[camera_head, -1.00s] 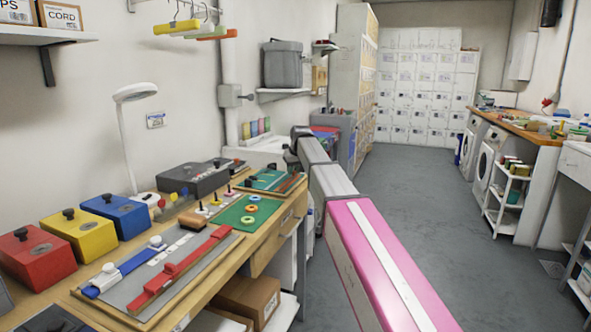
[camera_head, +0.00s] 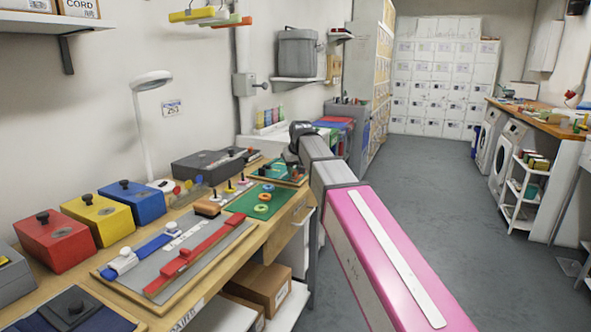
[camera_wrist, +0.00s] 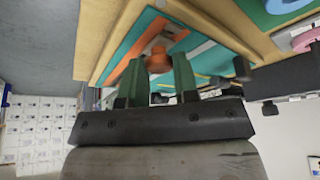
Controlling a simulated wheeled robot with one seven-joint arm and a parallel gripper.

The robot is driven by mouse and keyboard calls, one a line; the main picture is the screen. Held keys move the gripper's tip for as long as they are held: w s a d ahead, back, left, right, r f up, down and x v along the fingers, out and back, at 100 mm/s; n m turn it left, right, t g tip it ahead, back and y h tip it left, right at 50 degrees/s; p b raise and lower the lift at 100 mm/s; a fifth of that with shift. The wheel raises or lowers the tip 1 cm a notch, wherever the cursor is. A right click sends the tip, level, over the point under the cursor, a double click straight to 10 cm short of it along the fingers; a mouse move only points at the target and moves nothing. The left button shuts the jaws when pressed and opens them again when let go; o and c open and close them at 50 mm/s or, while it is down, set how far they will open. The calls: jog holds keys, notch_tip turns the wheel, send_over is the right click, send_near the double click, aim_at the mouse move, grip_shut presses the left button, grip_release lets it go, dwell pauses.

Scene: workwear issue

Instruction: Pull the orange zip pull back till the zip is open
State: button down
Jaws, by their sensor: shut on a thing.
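The orange zip pull (camera_wrist: 158,58) is a small knob between my fingertips in the wrist view. My gripper (camera_wrist: 165,72), with two green fingers, is shut on it. The zip board (camera_wrist: 106,42) has a wooden edge, a teal face and orange strips. In the head view the same board (camera_head: 262,180) lies at the far end of the bench. My gripper is over its far side there, and my arm hides part of it. How far the zip is open cannot be told.
The wooden bench (camera_head: 238,263) also holds a green board with rings (camera_head: 243,204), a grey board with red and blue sliders (camera_head: 150,285), and red (camera_head: 55,243), yellow (camera_head: 96,220) and blue (camera_head: 133,202) boxes. The floor (camera_head: 440,210) to the right is clear.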

jog(key=shift+s, duration=0.2)
jog(key=c, duration=0.9)
grip_release()
jog(key=shift+a, duration=0.1)
jog(key=shift+o, duration=0.2)
jog(key=v, duration=1.1)
jog(key=shift+s+f, duration=0.1)
